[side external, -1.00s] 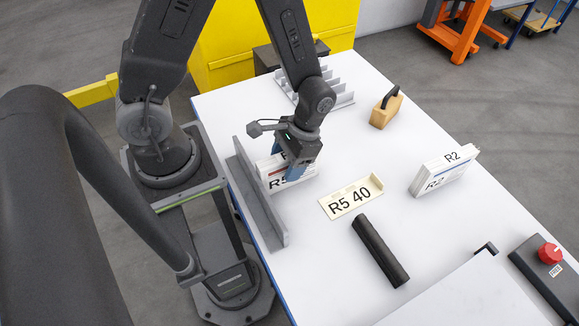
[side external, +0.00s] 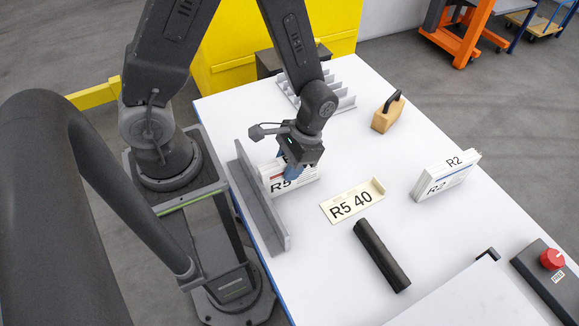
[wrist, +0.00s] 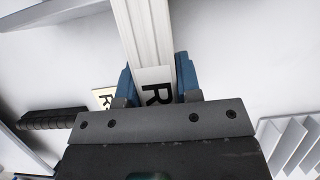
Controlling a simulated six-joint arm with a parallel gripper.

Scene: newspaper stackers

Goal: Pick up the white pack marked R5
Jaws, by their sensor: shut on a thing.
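The white pack marked R5 (side external: 308,174) stands on its edge on the white table, close to the grey rail. In the wrist view the pack (wrist: 150,38) runs between the jaws, with an "R" on its near end. My gripper (side external: 290,170) is shut on the pack, one blue finger on each side. In the wrist view the blue fingers (wrist: 157,84) press close to its sides. Part of the pack's marking is hidden behind the gripper. I cannot tell whether its lower edge touches the table.
A grey rail (side external: 258,195) runs along the table's left edge. A cream card marked R5 40 (side external: 352,201), a black cylinder (side external: 381,256), another white pack marked R2 (side external: 445,178) and a wooden block with a black handle (side external: 387,112) lie to the right. A grey slotted rack (side external: 335,97) stands behind.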

